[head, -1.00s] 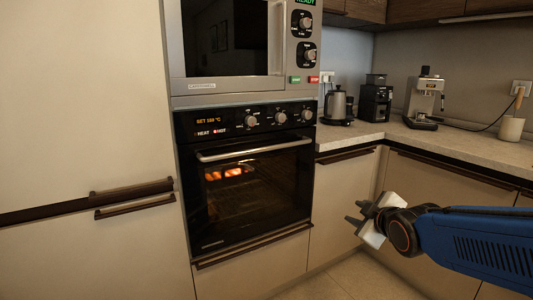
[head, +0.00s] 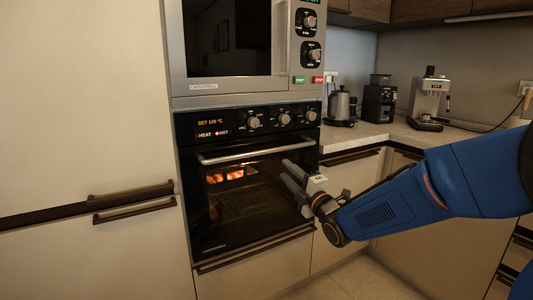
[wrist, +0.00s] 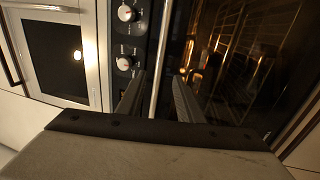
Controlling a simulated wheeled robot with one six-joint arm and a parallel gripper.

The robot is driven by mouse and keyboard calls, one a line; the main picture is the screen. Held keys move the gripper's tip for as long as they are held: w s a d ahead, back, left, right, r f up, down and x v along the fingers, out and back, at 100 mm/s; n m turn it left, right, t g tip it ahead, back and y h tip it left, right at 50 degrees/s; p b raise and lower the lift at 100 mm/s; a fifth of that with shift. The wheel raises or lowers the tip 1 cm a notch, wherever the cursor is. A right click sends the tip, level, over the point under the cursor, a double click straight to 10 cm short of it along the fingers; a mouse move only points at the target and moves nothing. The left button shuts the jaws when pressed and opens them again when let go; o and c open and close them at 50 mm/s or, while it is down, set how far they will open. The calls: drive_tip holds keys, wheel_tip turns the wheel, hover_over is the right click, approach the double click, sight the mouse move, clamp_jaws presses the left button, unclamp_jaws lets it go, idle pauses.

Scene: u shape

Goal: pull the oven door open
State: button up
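The oven door (head: 235,220) is black glass in a steel-framed column and looks shut. Its silver bar handle (head: 250,152) runs across the top of the door. My gripper (head: 287,173) is in front of the right part of the door, a little below the handle in the head view. In the wrist view my gripper (wrist: 160,92) has its two fingers spread, with the handle (wrist: 160,55) lined up in the gap between them. I cannot tell whether the fingertips reach past the bar. Nothing is gripped.
Knobs and a display panel (head: 285,119) sit above the door. A microwave (head: 228,40) is above that. A drawer (head: 255,270) lies below. A tall cabinet (head: 80,100) with dark handles stands left. The counter (head: 360,137) at right holds a kettle and coffee machines.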

sight(267, 152)
drive_tip(key=x, duration=1.4)
drive_tip(key=shift+w+a, duration=0.15)
drive_tip(key=shift+w, duration=0.2)
clamp_jaws()
